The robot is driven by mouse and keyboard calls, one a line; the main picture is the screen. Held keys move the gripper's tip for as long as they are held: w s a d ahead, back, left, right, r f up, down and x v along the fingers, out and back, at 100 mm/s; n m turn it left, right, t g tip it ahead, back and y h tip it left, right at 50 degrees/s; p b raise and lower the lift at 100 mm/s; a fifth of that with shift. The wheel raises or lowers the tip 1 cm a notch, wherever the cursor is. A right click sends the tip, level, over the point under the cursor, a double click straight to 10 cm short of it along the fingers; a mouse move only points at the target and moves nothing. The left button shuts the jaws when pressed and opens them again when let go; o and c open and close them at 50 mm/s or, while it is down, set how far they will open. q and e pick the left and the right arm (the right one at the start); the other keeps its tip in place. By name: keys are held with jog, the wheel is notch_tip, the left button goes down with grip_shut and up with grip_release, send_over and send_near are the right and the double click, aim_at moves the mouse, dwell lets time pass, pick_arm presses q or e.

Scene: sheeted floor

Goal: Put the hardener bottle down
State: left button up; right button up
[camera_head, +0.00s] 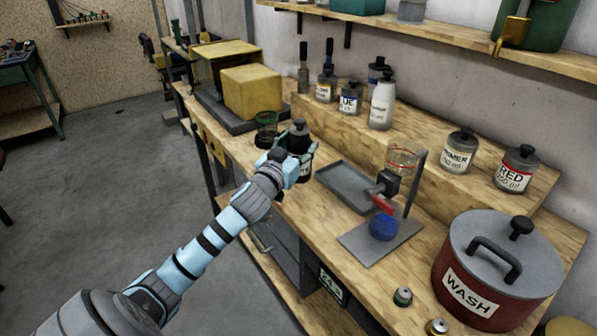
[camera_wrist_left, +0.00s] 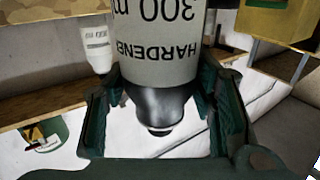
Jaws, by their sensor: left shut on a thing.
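The hardener bottle (camera_wrist_left: 165,45) fills the upper middle of the left wrist view, a grey bottle with a dark shoulder and cap. Its HARDENER 300 ml label reads upside down there. My left gripper (camera_wrist_left: 165,115) is shut on it, with one dark green finger on each side. In the head view the bottle (camera_head: 299,141) stands cap up in my left gripper (camera_head: 300,168), over the front edge area of the wooden bench (camera_head: 240,150). My gripper hides part of it, and I cannot tell whether its base touches the bench. My right gripper is not in view.
A green-tinted glass cup (camera_head: 266,128) stands just left of the bottle. Several labelled bottles, including a white one (camera_head: 382,105), stand on the raised shelf behind.

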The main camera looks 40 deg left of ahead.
pick_arm(q)
notch_tip(320, 180, down, 5)
jog(key=shift+d+f+b, duration=0.1)
jog(key=shift+b, duration=0.6)
jog(key=o, duration=1.6)
jog(key=shift+c, duration=0.2)
jog(key=shift+s, duration=0.1)
jog(key=v, duration=1.2)
